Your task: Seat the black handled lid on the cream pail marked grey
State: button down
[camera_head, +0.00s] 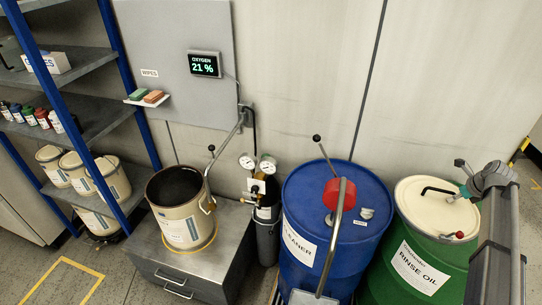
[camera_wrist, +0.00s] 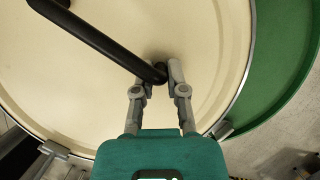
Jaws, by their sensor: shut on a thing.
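The cream lid with a black handle (camera_head: 436,215) lies on top of the green drum at the right. The lid also fills much of the wrist view (camera_wrist: 60,90), where its black handle (camera_wrist: 100,40) runs in from the upper left. My gripper (camera_head: 460,193) is at the lid's right side; in the wrist view its fingers (camera_wrist: 156,80) are shut on the near end of the handle. An open cream pail (camera_head: 183,232) stands upright on a grey cabinet, its inside dark. Its label is too small to read.
Gauges and a bottle (camera_head: 266,235) are beside the cabinet (camera_head: 165,265). A shelf with more pails (camera_head: 112,180) is at left.

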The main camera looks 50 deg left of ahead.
aim_at(453, 204)
jog(key=shift+f+b, duration=1.6)
jog(key=shift+f, duration=0.35)
